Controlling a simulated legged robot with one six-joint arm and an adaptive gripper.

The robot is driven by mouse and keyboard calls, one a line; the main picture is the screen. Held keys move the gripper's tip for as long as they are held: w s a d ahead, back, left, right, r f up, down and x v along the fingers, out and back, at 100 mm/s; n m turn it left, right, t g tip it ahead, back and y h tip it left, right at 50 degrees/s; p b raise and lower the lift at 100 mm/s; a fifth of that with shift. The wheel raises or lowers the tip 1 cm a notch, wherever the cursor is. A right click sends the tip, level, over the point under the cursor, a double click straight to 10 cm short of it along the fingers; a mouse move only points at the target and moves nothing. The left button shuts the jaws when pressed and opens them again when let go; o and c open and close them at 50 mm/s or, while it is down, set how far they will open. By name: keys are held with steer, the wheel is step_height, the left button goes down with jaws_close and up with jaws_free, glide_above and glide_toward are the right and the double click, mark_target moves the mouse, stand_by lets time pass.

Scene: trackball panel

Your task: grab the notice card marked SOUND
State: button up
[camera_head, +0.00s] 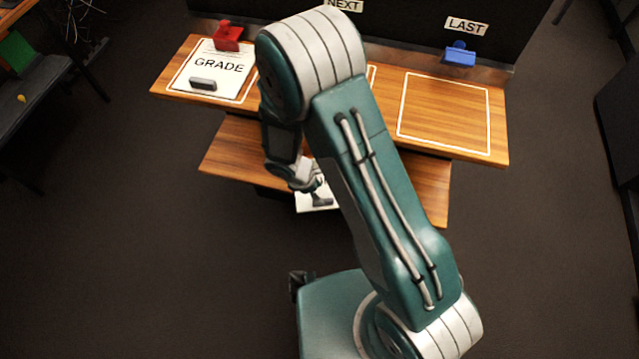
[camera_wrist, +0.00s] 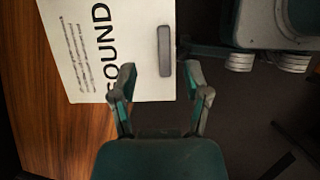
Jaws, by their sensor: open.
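The SOUND card (camera_wrist: 130,40) is white with black lettering and small text lines. In the wrist view its first letter is partly covered by my left finger. A grey bar-shaped grip (camera_wrist: 164,50) sits on the card near its right edge. The card lies on the lower wooden shelf (camera_wrist: 30,110) and sticks out past its edge. In the head view only a corner of the card (camera_head: 303,202) shows below my arm. My gripper (camera_wrist: 161,80) is open and empty, its fingertips on either side of the line to the grip, just short of it.
On the upper wooden desk (camera_head: 455,155), a GRADE card (camera_head: 205,80) with a grey grip lies at left by a red clip (camera_head: 228,36). A blue clip (camera_head: 460,53) stands under the LAST label (camera_head: 466,26). The white-outlined right area is bare. Dark floor surrounds the desk.

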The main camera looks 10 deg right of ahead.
mark_target(305, 204)
steer(key=shift+a+x, duration=0.2)
steer(key=shift+x, duration=1.15)
steer(key=shift+a+x, duration=0.2)
steer(key=shift+x, duration=1.2)
steer(key=shift+s+f, duration=0.15)
steer(key=shift+s, duration=0.1)
jaws_close()
